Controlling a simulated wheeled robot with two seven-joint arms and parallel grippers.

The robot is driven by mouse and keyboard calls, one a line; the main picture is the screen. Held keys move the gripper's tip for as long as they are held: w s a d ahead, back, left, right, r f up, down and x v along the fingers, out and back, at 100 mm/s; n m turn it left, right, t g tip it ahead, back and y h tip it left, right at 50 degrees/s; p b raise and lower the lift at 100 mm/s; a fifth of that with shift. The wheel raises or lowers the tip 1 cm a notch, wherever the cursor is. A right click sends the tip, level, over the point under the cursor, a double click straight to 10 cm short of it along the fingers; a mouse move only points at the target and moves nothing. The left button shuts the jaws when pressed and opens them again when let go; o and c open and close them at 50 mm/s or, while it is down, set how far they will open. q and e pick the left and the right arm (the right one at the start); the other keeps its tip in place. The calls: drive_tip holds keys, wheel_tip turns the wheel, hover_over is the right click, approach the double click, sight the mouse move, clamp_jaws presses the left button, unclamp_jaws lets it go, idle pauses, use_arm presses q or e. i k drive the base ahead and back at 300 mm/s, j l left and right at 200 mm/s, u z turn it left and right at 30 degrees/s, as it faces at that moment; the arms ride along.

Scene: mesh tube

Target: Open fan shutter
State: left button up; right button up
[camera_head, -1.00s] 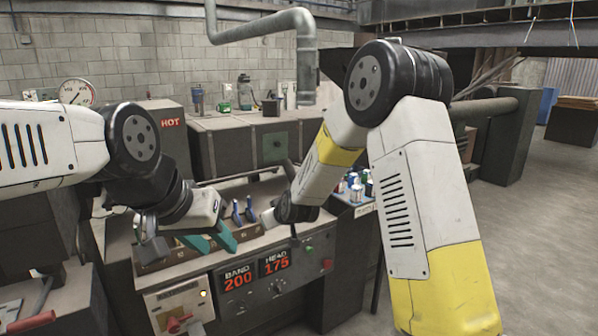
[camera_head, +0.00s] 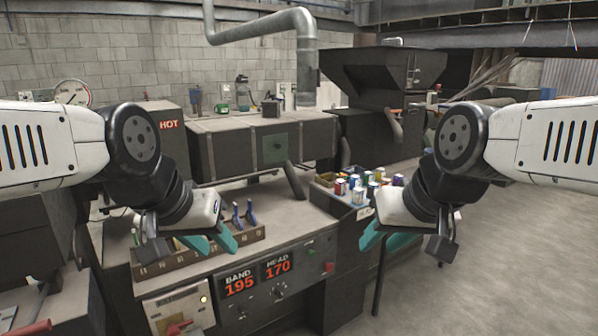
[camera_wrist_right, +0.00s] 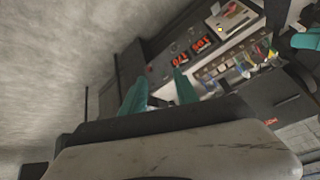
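I cannot tell for certain which part is the fan shutter. The long grey machine housing (camera_head: 225,150) stands behind the control bench, with a green square panel (camera_head: 275,149) on its front. A dark upright lever (camera_head: 345,154) is at the housing's right end. My left gripper (camera_head: 222,247) has teal fingers apart, empty, above the tool rack at the bench's left. My right gripper (camera_head: 376,250) has teal fingers apart, empty, in front of the bench's right end. Its fingers also show apart in the right wrist view (camera_wrist_right: 160,90). Neither gripper touches the machine.
The control panel (camera_head: 285,290) shows BAND 195 and HEAD 170. A wooden tool rack (camera_head: 180,261) lies on the bench. Several cans (camera_head: 358,196) stand on a side shelf. A dark hopper (camera_head: 375,75) rises behind. Open floor (camera_head: 500,265) lies to the right.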

sight(275, 148)
drive_tip(key=i+j+u, duration=0.25)
drive_tip(key=i, duration=0.2)
drive_tip(key=i+j+u, duration=0.2)
drive_tip(key=i, duration=0.3)
